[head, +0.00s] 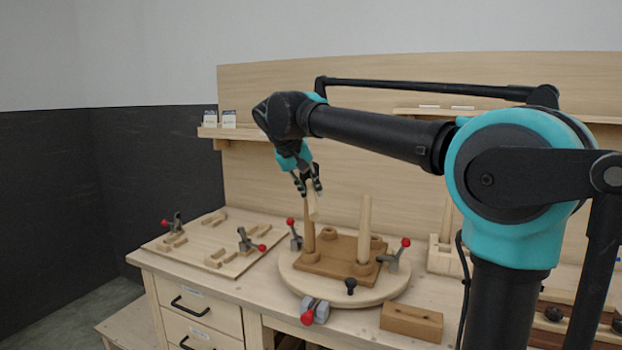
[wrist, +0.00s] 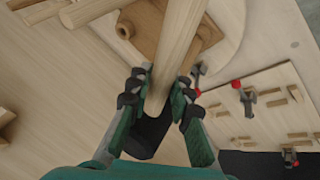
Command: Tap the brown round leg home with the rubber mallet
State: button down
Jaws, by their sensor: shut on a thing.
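The brown round leg (head: 309,232) stands upright at the left of the brown seat board (head: 338,252) in the head view. My gripper (head: 307,186) is above that leg. It is shut on a pale wooden handle, which I take for the rubber mallet's (head: 314,206). In the wrist view the handle (wrist: 172,58) runs between the fingers of my gripper (wrist: 158,97), and a black rounded part (wrist: 150,138) shows there, perhaps the mallet's head. The handle's lower end overlaps the leg's top in the head view; I cannot tell whether they touch.
A paler round post (head: 364,232) stands on the board's right side. The board lies on a round wooden plate (head: 290,277) with red-tipped clamps (head: 394,258) around it. A wooden block (head: 411,322) lies in front. A jig panel (head: 216,240) lies left.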

jog(key=shift+r, duration=2.2)
jog(key=shift+r, duration=0.1)
jog(key=shift+r, duration=2.4)
